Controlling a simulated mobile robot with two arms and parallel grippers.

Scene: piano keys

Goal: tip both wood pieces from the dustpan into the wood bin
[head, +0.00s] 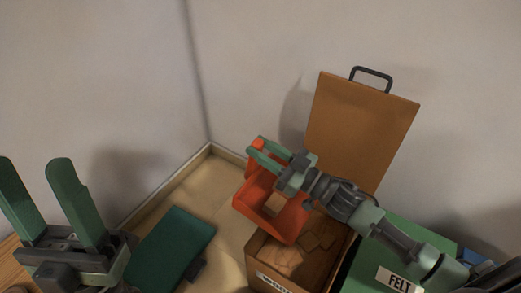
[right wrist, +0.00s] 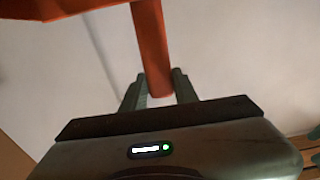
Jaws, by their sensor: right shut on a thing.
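The orange-red dustpan (head: 245,200) is tilted above the left back part of the wooden bin (head: 263,258). Several wood pieces (head: 309,241) lie in the bin, whose front label is cut off by the picture edge. My right gripper (head: 266,152) is shut on the dustpan's handle; the right wrist view shows the handle (right wrist: 152,50) between the fingers. My left gripper (head: 34,170) is open and empty at the far left.
A green bin labelled FELT (head: 398,280) stands right of the wooden bin. A brown board with a dark handle (head: 360,125) stands upright behind. A dark green flat object (head: 170,250) lies in the pale tray (head: 215,170), left of the bin. Walls close off the back.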

